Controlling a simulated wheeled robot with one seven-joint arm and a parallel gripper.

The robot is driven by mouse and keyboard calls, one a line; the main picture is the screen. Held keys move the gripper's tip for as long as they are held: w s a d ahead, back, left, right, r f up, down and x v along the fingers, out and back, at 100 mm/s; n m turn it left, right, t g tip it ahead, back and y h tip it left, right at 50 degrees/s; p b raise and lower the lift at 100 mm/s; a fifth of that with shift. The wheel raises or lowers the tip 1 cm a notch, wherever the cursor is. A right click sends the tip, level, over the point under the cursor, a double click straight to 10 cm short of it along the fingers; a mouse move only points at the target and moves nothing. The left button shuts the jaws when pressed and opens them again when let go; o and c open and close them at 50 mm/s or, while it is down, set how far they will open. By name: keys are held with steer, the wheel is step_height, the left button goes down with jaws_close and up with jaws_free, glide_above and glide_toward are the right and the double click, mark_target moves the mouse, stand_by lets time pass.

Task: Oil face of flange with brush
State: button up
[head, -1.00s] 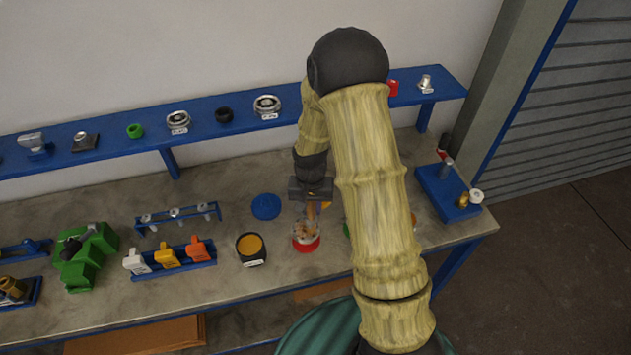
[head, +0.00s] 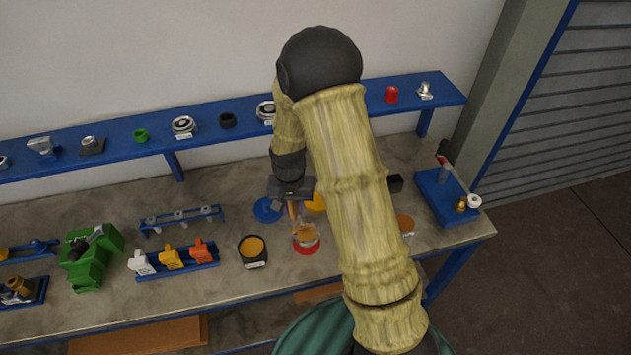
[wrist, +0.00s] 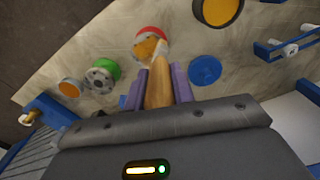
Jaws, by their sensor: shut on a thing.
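My gripper (head: 292,203) is shut on the wooden handle of a brush (wrist: 157,92), between two purple fingers in the wrist view. The brush (head: 294,211) slants down toward a clear jar with a red base (head: 306,249). The jar's red part also shows in the wrist view (wrist: 150,32). The brush end overlaps the jar; I cannot tell whether it is inside or above it. A grey round flange (wrist: 99,79) with bolt holes sits in a green body (wrist: 108,68) in the wrist view. My arm hides this flange in the head view.
A dark tub with orange contents (head: 252,248) stands left of the jar, and a blue disc (head: 268,210) lies behind. Racks with orange and white-handled tools (head: 182,257) and a green vise (head: 92,262) stand farther left. A blue stand (head: 440,190) is at the right.

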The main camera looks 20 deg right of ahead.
step_height(320, 180, up, 4)
steer(key=shift+f+p, duration=0.1)
steer(key=shift+p, duration=1.1)
